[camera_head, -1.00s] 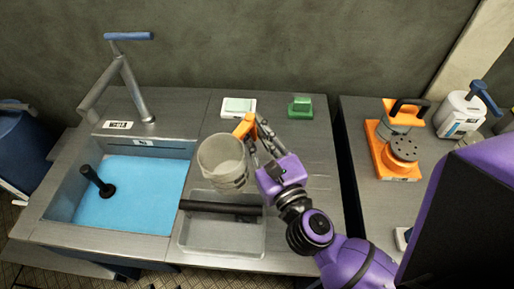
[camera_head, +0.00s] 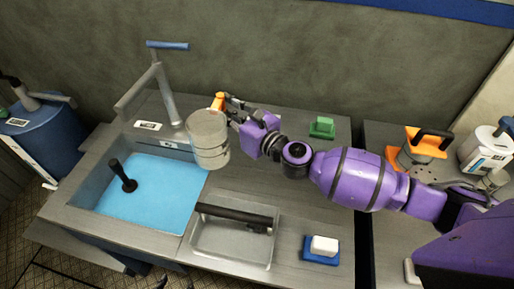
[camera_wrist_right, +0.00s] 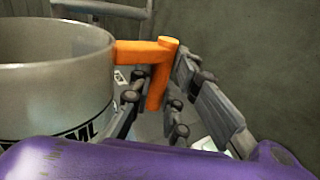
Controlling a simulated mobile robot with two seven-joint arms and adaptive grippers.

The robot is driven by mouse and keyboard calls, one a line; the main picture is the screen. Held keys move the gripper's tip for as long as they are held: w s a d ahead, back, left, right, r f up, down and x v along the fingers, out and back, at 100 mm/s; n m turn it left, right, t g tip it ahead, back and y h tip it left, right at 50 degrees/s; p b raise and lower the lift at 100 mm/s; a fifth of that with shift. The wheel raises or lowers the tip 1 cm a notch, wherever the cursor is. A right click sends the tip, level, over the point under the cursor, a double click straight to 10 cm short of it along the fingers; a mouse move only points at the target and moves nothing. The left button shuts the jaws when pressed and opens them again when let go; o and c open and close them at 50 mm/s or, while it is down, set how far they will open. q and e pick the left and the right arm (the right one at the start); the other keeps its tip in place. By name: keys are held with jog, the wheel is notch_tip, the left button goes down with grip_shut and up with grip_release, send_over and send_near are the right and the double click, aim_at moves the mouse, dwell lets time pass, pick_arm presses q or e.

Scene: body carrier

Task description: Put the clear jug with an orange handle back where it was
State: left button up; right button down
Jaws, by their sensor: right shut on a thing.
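The clear jug (camera_head: 209,141) with an orange handle (camera_head: 218,101) is held over the worktop, just right of the blue-water sink (camera_head: 150,195). My right gripper (camera_head: 229,104) is shut on the orange handle. In the right wrist view the jug (camera_wrist_right: 52,85) fills the left side, and the gripper fingers (camera_wrist_right: 165,95) close around the handle (camera_wrist_right: 155,70). The jug looks roughly upright. Its base hides part of the worktop, and I cannot tell how far above the surface it is. My left gripper is not in view.
A tap (camera_head: 165,90) stands behind the sink. A clear tray (camera_head: 220,252) with a dark bar lies in front. A green block (camera_head: 322,127) is at the back, and a blue-and-white block (camera_head: 321,249) is at the front right. A white bottle (camera_head: 487,148) stands far right.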

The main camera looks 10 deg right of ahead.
jog(key=w+d+f+b, duration=0.1)
jog(key=w+d+f, duration=0.1)
jog(key=d+f, duration=0.2)
jog(key=w+d+f+b, duration=0.1)
jog(key=d+f, duration=0.2)
jog(key=f, duration=0.1)
jog(key=w+d+f+b, duration=0.1)
jog(key=w+d+f, duration=0.1)
jog(key=d+f, duration=0.2)
jog(key=shift+w+d+f, duration=0.15)
jog(key=shift+w+d, duration=0.15)
jog(key=shift+f, duration=0.2)
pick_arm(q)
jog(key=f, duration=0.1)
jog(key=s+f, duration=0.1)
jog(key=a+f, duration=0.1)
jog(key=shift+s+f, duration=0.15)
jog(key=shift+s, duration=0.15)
pick_arm(e)
jog(key=shift+r, duration=0.1)
jog(key=shift+f+b, duration=0.35)
jog(key=c, duration=1.9)
grip_release()
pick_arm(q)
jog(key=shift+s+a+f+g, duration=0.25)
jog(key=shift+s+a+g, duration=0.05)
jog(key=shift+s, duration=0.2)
pick_arm(e)
jog(key=shift+o, duration=1.2)
jog(key=shift+r, duration=0.1)
